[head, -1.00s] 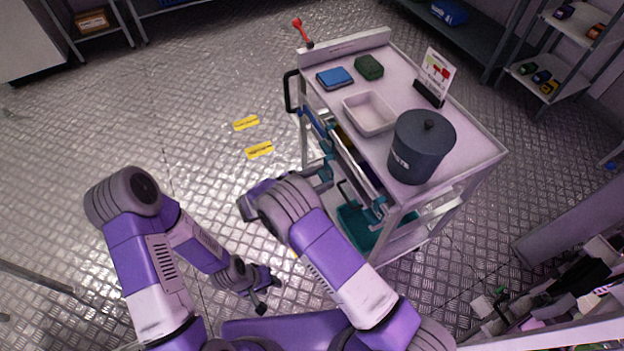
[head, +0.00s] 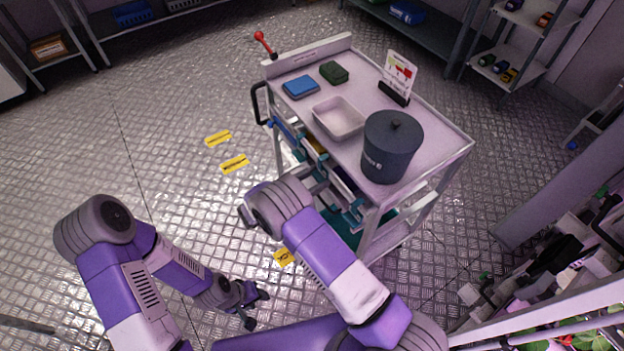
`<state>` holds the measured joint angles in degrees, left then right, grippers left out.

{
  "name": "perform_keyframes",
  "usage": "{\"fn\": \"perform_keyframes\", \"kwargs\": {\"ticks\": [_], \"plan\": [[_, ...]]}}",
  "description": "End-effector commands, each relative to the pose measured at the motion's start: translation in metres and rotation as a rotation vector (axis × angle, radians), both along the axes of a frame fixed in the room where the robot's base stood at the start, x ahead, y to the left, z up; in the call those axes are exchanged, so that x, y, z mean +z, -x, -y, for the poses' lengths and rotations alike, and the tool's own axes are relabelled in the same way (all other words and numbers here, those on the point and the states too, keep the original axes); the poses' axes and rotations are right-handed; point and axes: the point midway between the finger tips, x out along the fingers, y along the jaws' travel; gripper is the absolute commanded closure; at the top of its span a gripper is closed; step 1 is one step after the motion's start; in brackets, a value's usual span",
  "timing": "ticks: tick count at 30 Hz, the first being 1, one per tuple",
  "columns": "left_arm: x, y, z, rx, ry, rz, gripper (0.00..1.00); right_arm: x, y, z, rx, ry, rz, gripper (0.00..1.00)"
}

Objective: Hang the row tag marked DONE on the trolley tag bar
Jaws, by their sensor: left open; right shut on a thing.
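The trolley (head: 447,152) stands right of centre. Its side facing me carries teal and blue fittings and open trays. I cannot make out which part is the tag bar, and no tag marked DONE can be read. My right gripper (head: 322,186) is at this side of the trolley, partly hidden by my forearm. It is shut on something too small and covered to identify. My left gripper (head: 257,308) is open and empty, low over the floor, well away from the trolley.
On the trolley top are a dark lidded bin (head: 390,148), a white tray (head: 339,118), a blue box (head: 300,86), a green box (head: 334,72) and a sign (head: 398,72). Yellow labels (head: 235,163) lie on the floor. The floor at left is clear. A plant rack (head: 560,318) stands lower right.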

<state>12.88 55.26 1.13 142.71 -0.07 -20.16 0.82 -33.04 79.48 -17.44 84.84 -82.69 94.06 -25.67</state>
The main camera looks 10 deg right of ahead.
Motion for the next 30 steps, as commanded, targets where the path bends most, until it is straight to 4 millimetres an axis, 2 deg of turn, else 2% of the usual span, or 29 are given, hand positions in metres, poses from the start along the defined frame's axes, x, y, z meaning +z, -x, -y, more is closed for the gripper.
{"fn": "perform_keyframes", "kwargs": {"ticks": [13,14,19,30], "plan": [[-0.0037,0.0,0.0,0.0,0.0,0.0,0.57,-0.0043,-0.0001,-0.0003,0.0,0.0,0.001,0.72],[-0.0037,0.0,0.0,0.0,0.0,0.0,0.57,-0.0043,-0.0001,-0.0003,0.0,0.0,0.001,0.42],[-0.0037,0.0,0.0,0.0,0.0,0.0,0.57,-0.0043,-0.0001,-0.0003,0.0,0.0,0.001,0.16],[-0.0019,-0.0001,-0.0001,0.0,0.0,0.0,0.57,-0.0041,0.0019,-0.0064,0.001,-0.001,0.0,0.15]]}}
